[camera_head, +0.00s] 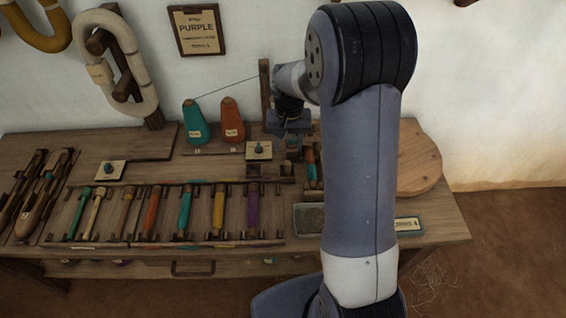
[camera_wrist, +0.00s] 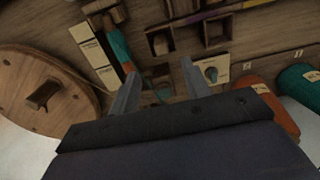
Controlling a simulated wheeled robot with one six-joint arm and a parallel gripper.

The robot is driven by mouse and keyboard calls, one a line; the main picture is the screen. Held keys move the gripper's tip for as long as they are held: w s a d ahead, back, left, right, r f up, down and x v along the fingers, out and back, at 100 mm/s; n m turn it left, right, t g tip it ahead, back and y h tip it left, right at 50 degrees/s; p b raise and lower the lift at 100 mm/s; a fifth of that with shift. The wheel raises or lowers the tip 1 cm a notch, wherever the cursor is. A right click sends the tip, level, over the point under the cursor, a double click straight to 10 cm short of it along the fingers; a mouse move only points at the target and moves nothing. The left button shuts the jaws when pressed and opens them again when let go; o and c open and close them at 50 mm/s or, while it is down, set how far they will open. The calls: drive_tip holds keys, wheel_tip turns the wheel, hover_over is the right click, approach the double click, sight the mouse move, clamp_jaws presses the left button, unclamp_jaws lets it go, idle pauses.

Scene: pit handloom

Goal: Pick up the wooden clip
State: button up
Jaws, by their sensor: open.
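My gripper (camera_wrist: 160,70) is open, with its two grey fingers apart and pointing down at the table in the wrist view. No held object shows between them. In the head view my gripper (camera_head: 291,138) is over the back of the table, right of the orange cone. I cannot tell for sure which piece is the wooden clip. Small wooden blocks and open box-like holders (camera_wrist: 160,42) lie just beyond the fingertips. A teal thread lies on the wood between the fingers, partly hidden by the gripper.
A teal and orange bobbin (camera_wrist: 119,46) lies close to the left finger. The orange cone (camera_head: 231,121) and teal cone (camera_head: 196,123) stand left of my gripper. A round wooden board (camera_head: 417,160) lies right of my arm. Racked bobbins (camera_head: 185,208) fill the table's front.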

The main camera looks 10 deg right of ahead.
hover_over(287, 163)
drive_tip(key=f, duration=0.4)
drive_tip(key=shift+s+d+f, duration=0.1)
drive_tip(key=shift+d, duration=0.1)
drive_tip(key=shift+a+f, duration=0.15)
drive_tip(key=shift+f, duration=2.75)
drive_tip(key=shift+c, duration=0.3)
clamp_jaws()
